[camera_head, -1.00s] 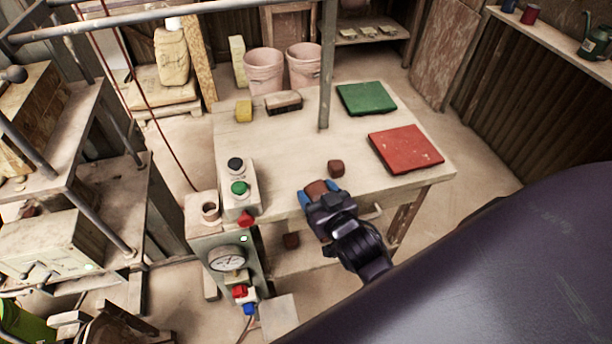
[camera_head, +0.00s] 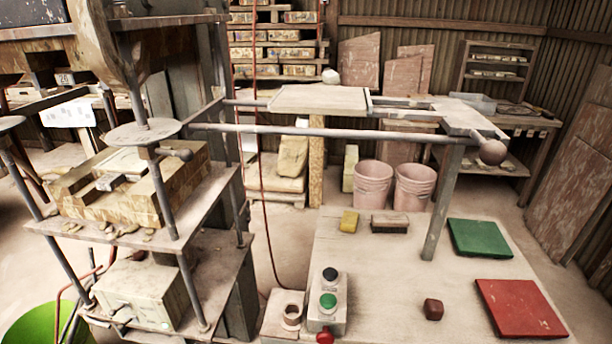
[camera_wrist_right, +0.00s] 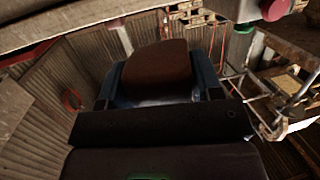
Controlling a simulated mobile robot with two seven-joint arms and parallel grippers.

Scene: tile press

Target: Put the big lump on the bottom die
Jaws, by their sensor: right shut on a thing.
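In the right wrist view, my right gripper (camera_wrist_right: 160,84) is shut on a reddish-brown lump (camera_wrist_right: 155,62), held between its blue fingers. The head view does not show this gripper or the held lump. A smaller dark red lump (camera_head: 433,309) sits on the worktable, apart from any gripper. The press stands at the left of the head view. A stained block (camera_head: 190,181), which looks like the bottom die, lies on its middle shelf between the posts, below a round plate (camera_head: 143,134). My left gripper is not in view.
The worktable (camera_head: 380,270) carries a green pad (camera_head: 479,238), a red pad (camera_head: 520,308), a yellow sponge (camera_head: 349,222), a brush (camera_head: 390,224) and a button box (camera_head: 328,302). A long grey bar (camera_head: 320,131) crosses above it. Thin press posts (camera_head: 162,200) stand around the block.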

